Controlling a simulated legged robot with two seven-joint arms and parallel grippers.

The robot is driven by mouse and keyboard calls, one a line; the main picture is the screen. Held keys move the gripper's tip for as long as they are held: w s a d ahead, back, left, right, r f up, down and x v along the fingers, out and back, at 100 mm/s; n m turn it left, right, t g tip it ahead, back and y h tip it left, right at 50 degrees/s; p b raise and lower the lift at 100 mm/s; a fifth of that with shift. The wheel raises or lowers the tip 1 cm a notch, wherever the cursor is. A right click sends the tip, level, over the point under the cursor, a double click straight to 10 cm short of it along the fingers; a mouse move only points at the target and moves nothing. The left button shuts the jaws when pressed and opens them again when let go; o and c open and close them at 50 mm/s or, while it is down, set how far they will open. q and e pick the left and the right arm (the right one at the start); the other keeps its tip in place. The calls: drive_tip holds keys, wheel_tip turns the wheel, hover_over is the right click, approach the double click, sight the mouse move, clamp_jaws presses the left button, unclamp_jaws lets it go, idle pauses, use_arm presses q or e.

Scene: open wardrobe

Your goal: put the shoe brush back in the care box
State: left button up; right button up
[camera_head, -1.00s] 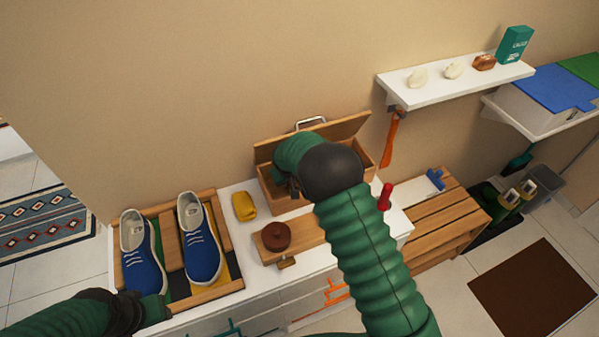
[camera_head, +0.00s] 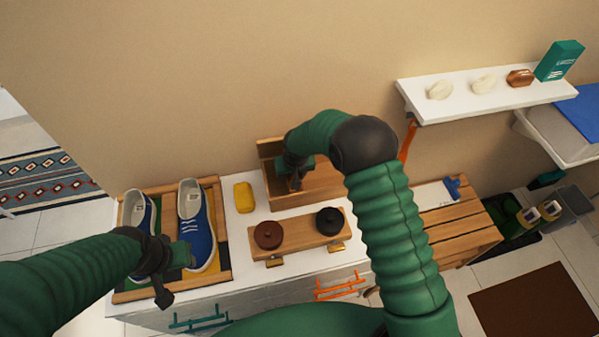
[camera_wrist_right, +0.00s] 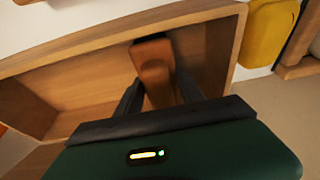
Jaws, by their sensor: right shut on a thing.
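The care box (camera_head: 312,196) is an open wooden box on the white cabinet, against the wall. It also shows in the right wrist view (camera_wrist_right: 60,58). My right gripper (camera_head: 296,182) reaches down into its left part. In the right wrist view, my right gripper (camera_wrist_right: 155,92) is shut on a brown wooden piece, the shoe brush (camera_wrist_right: 153,62), inside the box walls.
Blue shoes (camera_head: 198,230) stand in a wooden tray. A yellow cloth-like item (camera_head: 244,197) lies left of the box. A wooden stand (camera_head: 299,235) with a brown tin (camera_head: 268,234) and a black tin (camera_head: 329,220) is in front. A white shelf (camera_head: 480,100) is at right.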

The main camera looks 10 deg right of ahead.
drive_tip(key=shift+f+b, duration=0.3)
drive_tip(key=shift+f, duration=0.05)
drive_tip(key=shift+d+f, duration=0.2)
drive_tip(key=shift+f, duration=0.25)
drive_tip(key=shift+d, duration=0.1)
drive_tip(key=shift+f+b, duration=0.1)
drive_tip(key=shift+b, duration=0.25)
drive_tip(key=o, duration=1.5)
drive_tip(key=shift+c, duration=0.2)
